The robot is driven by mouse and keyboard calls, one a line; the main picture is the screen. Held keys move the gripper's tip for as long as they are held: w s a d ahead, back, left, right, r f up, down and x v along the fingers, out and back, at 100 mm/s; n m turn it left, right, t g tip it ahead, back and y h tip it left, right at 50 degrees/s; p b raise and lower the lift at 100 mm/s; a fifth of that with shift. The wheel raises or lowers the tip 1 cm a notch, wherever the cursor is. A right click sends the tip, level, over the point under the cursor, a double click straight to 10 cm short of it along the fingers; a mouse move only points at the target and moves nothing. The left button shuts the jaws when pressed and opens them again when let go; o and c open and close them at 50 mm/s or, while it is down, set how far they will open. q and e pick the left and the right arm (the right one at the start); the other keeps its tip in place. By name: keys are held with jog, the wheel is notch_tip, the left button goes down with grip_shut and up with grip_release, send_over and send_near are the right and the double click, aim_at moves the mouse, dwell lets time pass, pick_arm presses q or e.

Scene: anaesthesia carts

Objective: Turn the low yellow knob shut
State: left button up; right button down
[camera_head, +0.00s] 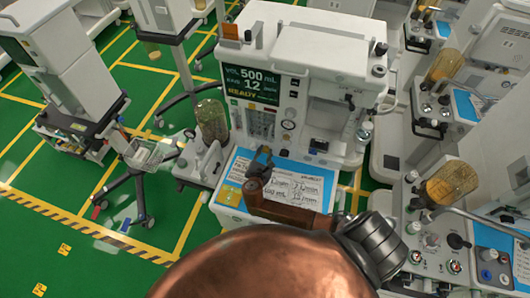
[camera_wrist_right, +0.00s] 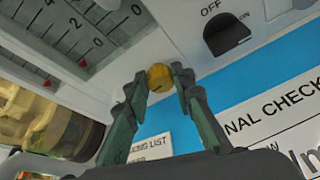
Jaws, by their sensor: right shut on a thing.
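The low yellow knob (camera_wrist_right: 158,75) is a small round knob on the pale front of the anaesthesia machine, just below the flow scales in the right wrist view. My right gripper (camera_wrist_right: 160,86) has its two green-grey fingers closed on the knob, one on each side. In the head view my right gripper (camera_head: 262,160) reaches the lower front of the white machine (camera_head: 330,55). The knob cannot be made out there. My left gripper is not in view.
A dark switch (camera_wrist_right: 228,36) marked OFF is right of the knob. A blue-and-white checklist panel (camera_wrist_right: 265,105) lies below it. A yellowish clear canister (camera_wrist_right: 45,125) is at the left. In the head view, more carts stand close on the right, with green floor (camera_head: 120,205) at the left.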

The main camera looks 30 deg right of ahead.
jog(key=shift+s+d+f+m+t, duration=0.1)
jog(key=shift+f+m+t, duration=0.05)
jog(key=shift+m+t, duration=0.2)
jog(key=shift+m+t+y+b, duration=0.3)
jog(key=shift+m+b, duration=0.15)
jog(key=shift+m, duration=0.2)
jog(key=shift+f+m+t+y+b, duration=0.15)
jog(key=shift+m+t+y+b, duration=0.25)
jog(key=shift+m+b, duration=0.55)
jog(key=shift+m+t+b, duration=0.25)
jog(key=shift+m+b, duration=0.1)
jog(key=shift+b, duration=0.25)
jog(key=shift+r, duration=0.2)
jog(key=c, duration=1.9)
grip_release()
jog(key=shift+d, duration=0.1)
jog(key=shift+c, duration=0.2)
